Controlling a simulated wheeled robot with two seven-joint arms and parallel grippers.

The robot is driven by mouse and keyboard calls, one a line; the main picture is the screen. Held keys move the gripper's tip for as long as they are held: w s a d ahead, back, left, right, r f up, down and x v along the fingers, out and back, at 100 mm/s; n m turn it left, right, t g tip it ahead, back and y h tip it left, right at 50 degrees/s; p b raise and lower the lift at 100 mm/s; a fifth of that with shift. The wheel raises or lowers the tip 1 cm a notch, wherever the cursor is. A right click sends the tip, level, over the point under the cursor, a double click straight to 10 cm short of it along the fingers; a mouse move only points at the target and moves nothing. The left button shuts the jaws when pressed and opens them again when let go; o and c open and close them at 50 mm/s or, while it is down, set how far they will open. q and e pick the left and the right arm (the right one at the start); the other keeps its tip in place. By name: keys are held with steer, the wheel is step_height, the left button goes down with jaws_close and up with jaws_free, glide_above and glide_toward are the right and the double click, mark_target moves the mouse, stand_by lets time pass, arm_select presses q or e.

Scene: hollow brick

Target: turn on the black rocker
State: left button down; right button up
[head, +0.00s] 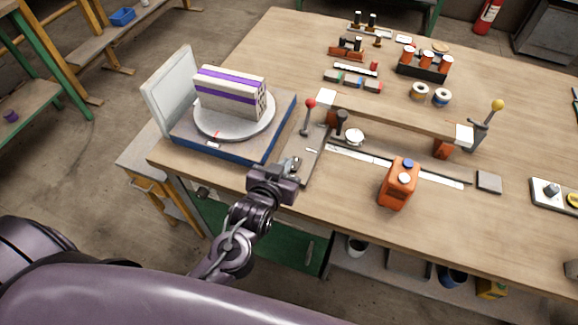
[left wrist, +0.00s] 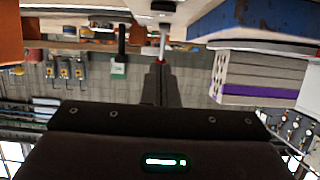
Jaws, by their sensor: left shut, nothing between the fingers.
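I cannot make out the black rocker for certain in either view. My left gripper (head: 294,164) is shut and empty, over the table's front left part. It is beside a grey plate (head: 312,148) with a red-knobbed lever (head: 309,104). In the left wrist view its closed dark fingers (left wrist: 161,82) point toward the lever, and the scene appears upside down. The blue base (head: 262,143) with a round white turntable (head: 233,126) is left of the gripper, and the hollow brick (head: 230,95) with purple stripes stands on it. My right gripper is not in view.
A wooden bar (head: 400,117) and a yellow-knobbed lever (head: 497,106) are farther back. A control box (head: 553,193) is at the right edge. The front right table is largely clear.

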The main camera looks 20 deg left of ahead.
mark_target(294, 163)
arm_select(q)
steer(key=x, duration=0.3)
steer(key=shift+w, duration=0.4)
steer(key=f, duration=0.1)
steer(key=f+p, duration=0.1)
steer(key=f, duration=0.1)
steer(key=shift+s, duration=0.35)
steer(key=shift+s+f, duration=0.1)
steer(key=shift+f, duration=0.45)
steer(key=shift+s+f, duration=0.15)
steer(key=shift+f, duration=0.35)
steer(key=shift+r, duration=0.2)
steer(key=shift+r+p, duration=0.7)
steer(key=shift+p, duration=0.25)
